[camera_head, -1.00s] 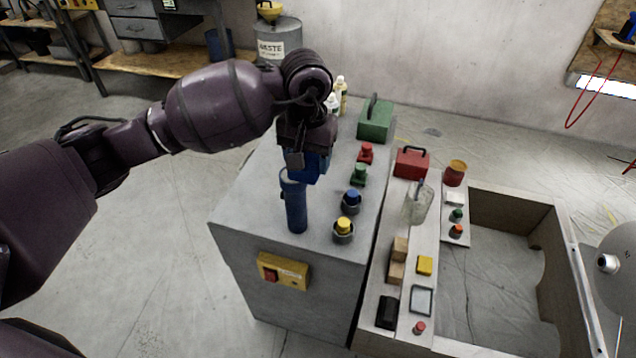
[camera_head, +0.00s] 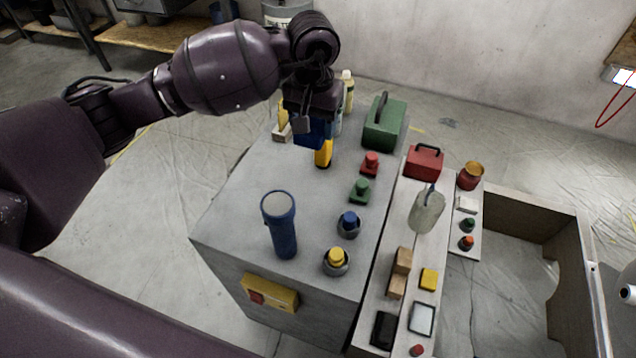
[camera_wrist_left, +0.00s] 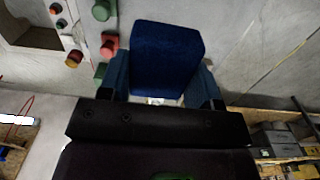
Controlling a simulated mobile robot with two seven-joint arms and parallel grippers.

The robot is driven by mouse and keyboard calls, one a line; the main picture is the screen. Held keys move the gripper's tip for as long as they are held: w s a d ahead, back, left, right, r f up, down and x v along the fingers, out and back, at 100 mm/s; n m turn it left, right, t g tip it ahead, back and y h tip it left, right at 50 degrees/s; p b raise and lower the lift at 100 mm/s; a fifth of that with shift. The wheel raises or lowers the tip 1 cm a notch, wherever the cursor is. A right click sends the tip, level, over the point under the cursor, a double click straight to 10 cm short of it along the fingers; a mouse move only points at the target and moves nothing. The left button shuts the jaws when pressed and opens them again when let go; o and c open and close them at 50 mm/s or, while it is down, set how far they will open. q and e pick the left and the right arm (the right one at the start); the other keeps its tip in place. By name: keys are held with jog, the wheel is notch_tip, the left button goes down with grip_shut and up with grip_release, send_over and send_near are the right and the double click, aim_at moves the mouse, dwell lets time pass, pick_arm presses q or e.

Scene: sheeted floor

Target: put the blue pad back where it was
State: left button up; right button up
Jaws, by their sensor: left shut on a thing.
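The blue pad (camera_wrist_left: 165,58) is a dark blue block between the fingers of my left gripper (camera_wrist_left: 165,92) in the left wrist view. In the head view my left gripper (camera_head: 315,138) points down over the back part of the grey cabinet top, left of the red button. It is shut on the pad. Its blue fingers and the pad are hard to tell apart there. A yellow piece (camera_head: 323,156) shows just under the gripper; I cannot tell whether it touches it. My right gripper is not in view.
A green toolbox (camera_head: 384,124) stands behind. The cabinet top's left part is clear.

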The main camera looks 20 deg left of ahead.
pick_arm(q)
notch_tip(320, 180, down, 6)
jog(key=b, duration=0.2)
send_over(314, 195)
notch_tip(314, 195, down, 9)
jog(key=shift+r, duration=0.1)
jog(key=shift+f, duration=0.7)
notch_tip(314, 195, down, 4)
jog(key=shift+r+b, duration=0.25)
jog(key=shift+b, duration=0.05)
jog(key=shift+r, duration=0.1)
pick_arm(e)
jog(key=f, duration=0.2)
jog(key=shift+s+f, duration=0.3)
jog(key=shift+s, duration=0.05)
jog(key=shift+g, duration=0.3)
